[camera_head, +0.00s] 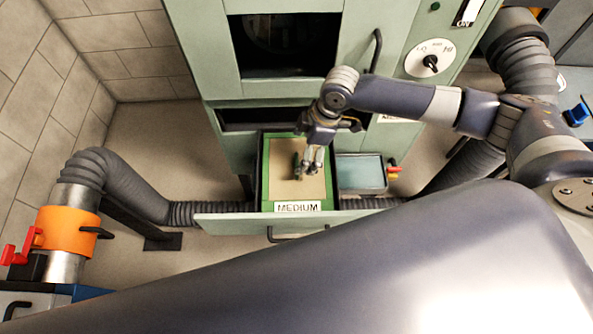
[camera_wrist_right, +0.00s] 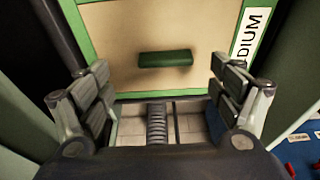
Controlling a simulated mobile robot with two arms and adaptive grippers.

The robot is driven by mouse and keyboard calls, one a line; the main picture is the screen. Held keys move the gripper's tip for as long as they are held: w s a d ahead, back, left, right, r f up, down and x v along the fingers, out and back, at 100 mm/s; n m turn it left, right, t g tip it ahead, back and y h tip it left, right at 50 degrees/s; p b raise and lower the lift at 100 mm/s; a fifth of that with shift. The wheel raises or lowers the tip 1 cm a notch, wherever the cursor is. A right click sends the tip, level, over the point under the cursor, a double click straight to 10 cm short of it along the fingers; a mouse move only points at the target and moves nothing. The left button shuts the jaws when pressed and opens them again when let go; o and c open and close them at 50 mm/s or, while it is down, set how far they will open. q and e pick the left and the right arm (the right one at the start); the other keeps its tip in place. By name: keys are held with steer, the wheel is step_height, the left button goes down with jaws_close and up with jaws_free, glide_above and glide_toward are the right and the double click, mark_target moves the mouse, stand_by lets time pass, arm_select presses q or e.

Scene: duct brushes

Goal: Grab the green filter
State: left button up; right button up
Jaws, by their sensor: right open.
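The green filter (camera_head: 284,195) has a green frame, a tan face and a white label reading MEDIUM. It sits in an open drawer of the pale green cabinet. In the right wrist view the filter's tan face (camera_wrist_right: 120,60) carries a dark green bar handle (camera_wrist_right: 165,59). My right gripper (camera_head: 312,165) is over the filter, near the handle. In the right wrist view my right gripper (camera_wrist_right: 160,100) is open, its fingers spread wide to either side with nothing between them. Whether it touches the filter is unclear. My left gripper does not show.
The drawer front (camera_head: 228,226) stands out from the cabinet (camera_head: 212,85), with a dark handle (camera_head: 285,238). A grey-blue container (camera_head: 361,173) stands right of the filter. A ribbed duct (camera_head: 140,190) with an orange collar (camera_head: 68,231) runs at left.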

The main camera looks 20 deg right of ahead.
mark_target(297, 163)
steer(key=x, duration=0.5)
steer(key=shift+s+a, duration=0.25)
steer(key=shift+a, duration=0.1)
steer(key=shift+c, duration=0.2)
steer(key=c, duration=1.3)
